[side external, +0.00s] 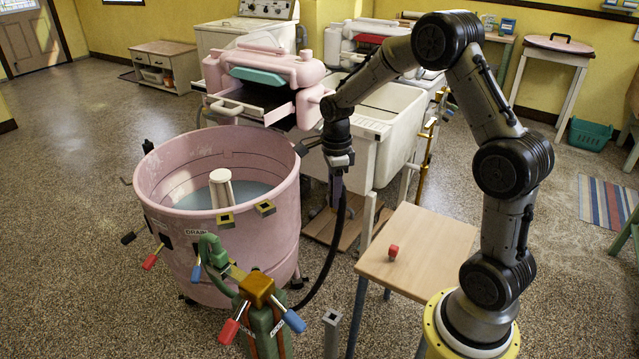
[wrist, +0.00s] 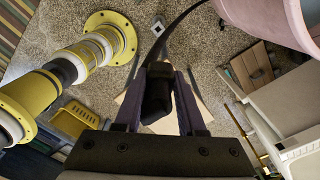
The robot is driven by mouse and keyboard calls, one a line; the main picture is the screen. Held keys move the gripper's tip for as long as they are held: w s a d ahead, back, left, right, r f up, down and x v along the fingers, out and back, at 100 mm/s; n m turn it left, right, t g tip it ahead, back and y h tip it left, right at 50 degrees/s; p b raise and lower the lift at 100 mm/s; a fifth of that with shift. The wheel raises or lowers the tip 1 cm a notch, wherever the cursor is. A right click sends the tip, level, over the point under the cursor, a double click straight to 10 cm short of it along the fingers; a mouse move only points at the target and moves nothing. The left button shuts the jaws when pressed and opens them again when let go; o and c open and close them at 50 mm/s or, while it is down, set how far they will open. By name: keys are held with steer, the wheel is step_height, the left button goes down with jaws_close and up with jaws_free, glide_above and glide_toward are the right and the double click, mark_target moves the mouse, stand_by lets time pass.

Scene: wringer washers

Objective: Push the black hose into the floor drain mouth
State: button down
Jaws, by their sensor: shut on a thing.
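My gripper (side external: 338,176) is shut on the end of the black hose (side external: 326,262), in the air between the pink tub and the small wooden table. In the wrist view my gripper (wrist: 161,84) has its dark purple fingers on either side of a black block-like hose end. The hose (wrist: 176,24) runs from there towards the tub; in the side view it hangs down and curves to the tub's underside. A short grey square post with a dark opening, seemingly the drain mouth (side external: 332,322), stands on the floor at bottom centre. It also shows in the wrist view (wrist: 158,24), apart from the hose end.
The pink tub (side external: 287,222) stands left of my gripper, with a green post and coloured levers (side external: 258,290) in front. A white sink (side external: 398,125) is behind. Speckled floor is open at far left.

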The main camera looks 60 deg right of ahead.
steer(key=shift+s+a+f, duration=0.15)
steer(key=shift+s, duration=0.55)
step_height(320, 180, down, 38)
steer(key=shift+w, duration=0.2)
steer(key=shift+f, duration=0.1)
steer(key=shift+f, duration=2.9)
steer(key=shift+f, duration=1.45)
stand_by(1.1)
